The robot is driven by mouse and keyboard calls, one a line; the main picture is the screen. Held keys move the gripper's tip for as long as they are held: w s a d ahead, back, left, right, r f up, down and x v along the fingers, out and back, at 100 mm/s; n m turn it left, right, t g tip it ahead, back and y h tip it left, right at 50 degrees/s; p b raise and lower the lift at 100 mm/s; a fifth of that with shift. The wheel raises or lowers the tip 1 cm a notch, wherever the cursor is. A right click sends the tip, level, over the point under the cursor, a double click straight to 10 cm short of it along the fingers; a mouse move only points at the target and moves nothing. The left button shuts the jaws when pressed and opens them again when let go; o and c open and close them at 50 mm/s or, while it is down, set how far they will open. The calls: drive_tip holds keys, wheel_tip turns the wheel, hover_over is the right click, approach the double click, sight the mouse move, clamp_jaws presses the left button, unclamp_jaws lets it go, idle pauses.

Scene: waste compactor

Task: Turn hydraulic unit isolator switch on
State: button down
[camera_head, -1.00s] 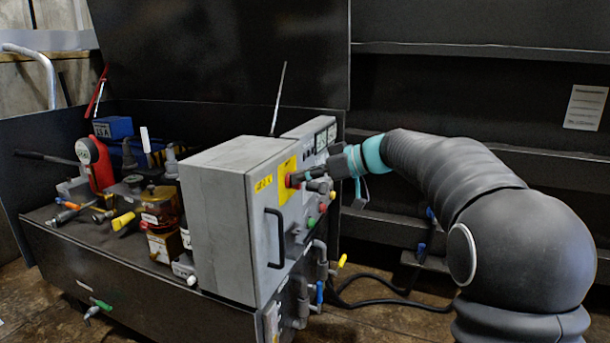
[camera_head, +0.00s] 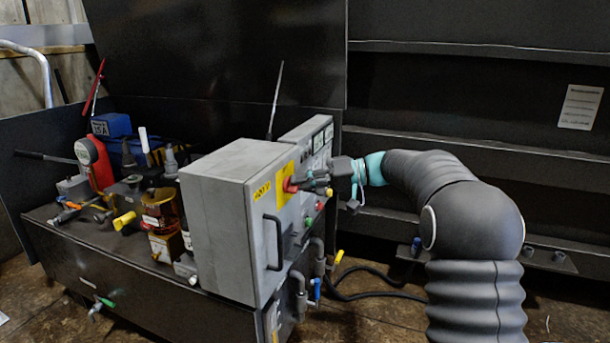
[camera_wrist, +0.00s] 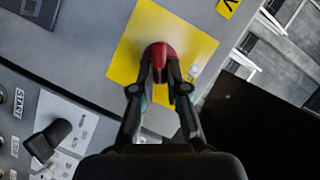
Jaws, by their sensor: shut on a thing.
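The isolator switch is a red rotary handle (camera_wrist: 158,52) on a yellow square plate (camera_wrist: 128,62) on the side of a grey cabinet. In the wrist view my gripper (camera_wrist: 160,78) has its two dark fingers closed on either side of the red handle. In the head view the red handle (camera_head: 290,185) shows at the yellow plate (camera_head: 285,170), with my gripper (camera_head: 303,184) reaching it from the right. The fingers partly hide the handle, and its exact on or off marking cannot be read.
The grey cabinet (camera_head: 225,220) has a black door handle (camera_head: 272,243) and coloured buttons beside it. A black selector knob (camera_wrist: 48,140) and a START label sit left in the wrist view. Tools and bottles crowd the bench left of the cabinet. Pipes and valves hang below.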

drive_tip(key=m+y+p, duration=0.1)
drive_tip(key=m, duration=0.1)
drive_tip(key=f+m+g+y+p, duration=0.1)
drive_tip(key=m, duration=0.2)
drive_tip(key=shift+a+p, duration=0.2)
drive_tip(key=shift+p, duration=0.15)
idle(0.3)
drive_tip(key=c, duration=1.4)
unclamp_jaws()
drive_tip(key=shift+o, duration=1.1)
drive_tip(key=shift+s+a, duration=0.1)
drive_tip(key=shift+a, duration=0.05)
drive_tip(key=shift+d, duration=0.3)
drive_tip(key=d, duration=1.2)
drive_tip(key=shift+w, duration=0.45)
